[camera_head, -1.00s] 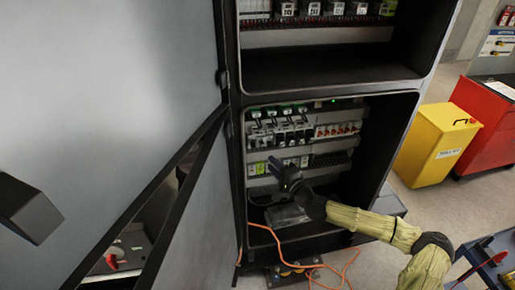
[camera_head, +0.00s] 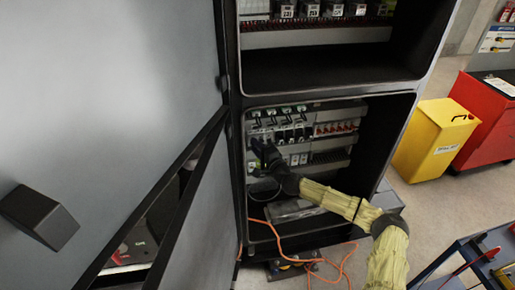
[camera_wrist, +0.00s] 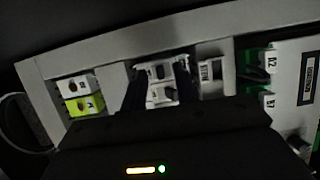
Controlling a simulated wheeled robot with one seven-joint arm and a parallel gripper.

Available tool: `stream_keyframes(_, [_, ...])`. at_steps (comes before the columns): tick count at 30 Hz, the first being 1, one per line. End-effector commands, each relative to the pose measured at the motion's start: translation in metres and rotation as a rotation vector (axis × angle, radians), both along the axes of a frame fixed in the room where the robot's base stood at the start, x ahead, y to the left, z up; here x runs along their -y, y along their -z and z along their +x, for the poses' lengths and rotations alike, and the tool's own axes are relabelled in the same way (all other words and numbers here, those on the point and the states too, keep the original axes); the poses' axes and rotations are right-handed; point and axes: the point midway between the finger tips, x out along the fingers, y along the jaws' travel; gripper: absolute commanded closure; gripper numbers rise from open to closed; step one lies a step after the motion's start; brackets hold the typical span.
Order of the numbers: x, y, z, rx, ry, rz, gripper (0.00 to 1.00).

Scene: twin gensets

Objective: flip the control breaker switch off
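The open cabinet holds rows of breakers (camera_head: 290,130) in its lower bay. My gripper (camera_head: 262,150) is at the left part of these rows, in front of the lower modules. In the wrist view its two dark fingers (camera_wrist: 159,88) are apart, on either side of a white breaker module (camera_wrist: 158,73) with dark switch parts. I cannot tell whether the fingers touch it, or which way its switch is set. No label shows that it is the control breaker. My gripper body hides the area below.
A white and lime module (camera_wrist: 84,96) lies left of the fingers; green-capped parts (camera_wrist: 262,60) lie right. The open cabinet door (camera_head: 110,110) stands on the left. An orange cable (camera_head: 300,260) hangs at the cabinet's foot. A yellow bin (camera_head: 432,145) and blue cart (camera_head: 465,262) stand right.

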Motion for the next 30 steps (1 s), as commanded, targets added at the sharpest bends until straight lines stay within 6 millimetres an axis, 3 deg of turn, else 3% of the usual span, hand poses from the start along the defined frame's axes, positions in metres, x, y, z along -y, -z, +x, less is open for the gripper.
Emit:
stream_keyframes(1, [0.000, 0.000, 0.000, 0.000, 0.000, 0.000, 0.72])
stream_keyframes(5, [0.000, 0.000, 0.000, 0.000, 0.000, 0.000, 0.97])
stream_keyframes(6, [0.000, 0.000, 0.000, 0.000, 0.000, 0.000, 1.00])
stream_keyframes(30, [0.000, 0.011, 0.001, 0.095, 0.000, 0.026, 1.00])
